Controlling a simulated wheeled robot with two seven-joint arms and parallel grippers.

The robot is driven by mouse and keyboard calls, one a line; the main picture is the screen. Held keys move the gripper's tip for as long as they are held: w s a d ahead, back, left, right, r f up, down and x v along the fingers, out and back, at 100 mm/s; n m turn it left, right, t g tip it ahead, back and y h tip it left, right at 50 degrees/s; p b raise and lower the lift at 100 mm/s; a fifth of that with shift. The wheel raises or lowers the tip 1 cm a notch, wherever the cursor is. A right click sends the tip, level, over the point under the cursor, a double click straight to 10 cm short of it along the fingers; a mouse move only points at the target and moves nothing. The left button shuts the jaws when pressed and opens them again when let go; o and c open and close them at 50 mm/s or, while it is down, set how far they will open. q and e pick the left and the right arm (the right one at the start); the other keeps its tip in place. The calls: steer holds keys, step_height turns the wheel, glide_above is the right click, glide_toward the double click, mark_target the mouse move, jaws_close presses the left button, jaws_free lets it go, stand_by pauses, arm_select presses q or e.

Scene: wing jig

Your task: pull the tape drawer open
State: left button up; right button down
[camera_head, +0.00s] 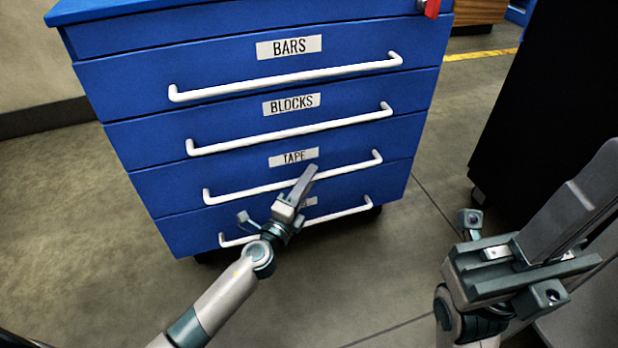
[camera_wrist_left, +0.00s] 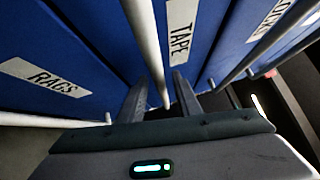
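The blue tape drawer (camera_head: 235,180) is the third one down in the cabinet, labelled TAPE, and its front looks flush with the others. Its white bar handle (camera_head: 240,190) also shows in the left wrist view (camera_wrist_left: 147,45). My left gripper (camera_head: 308,178) is at the handle, right of its middle. In the left wrist view my left gripper (camera_wrist_left: 160,90) has its two fingers apart, with the handle bar running between them; contact cannot be told. My right gripper (camera_head: 580,205) is at the right of the head view, away from the cabinet; its finger gap is hidden.
The BARS drawer (camera_head: 130,80) and BLOCKS drawer (camera_head: 150,135) are above and look shut. The RAGS drawer (camera_wrist_left: 35,50) is below, its handle close under my left gripper. A dark cabinet (camera_head: 535,95) stands at the right. Grey floor lies clear in front.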

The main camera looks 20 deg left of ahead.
arm_select(q)
steer(key=shift+w, duration=0.3)
jaws_close()
steer(key=shift+s+d, duration=0.1)
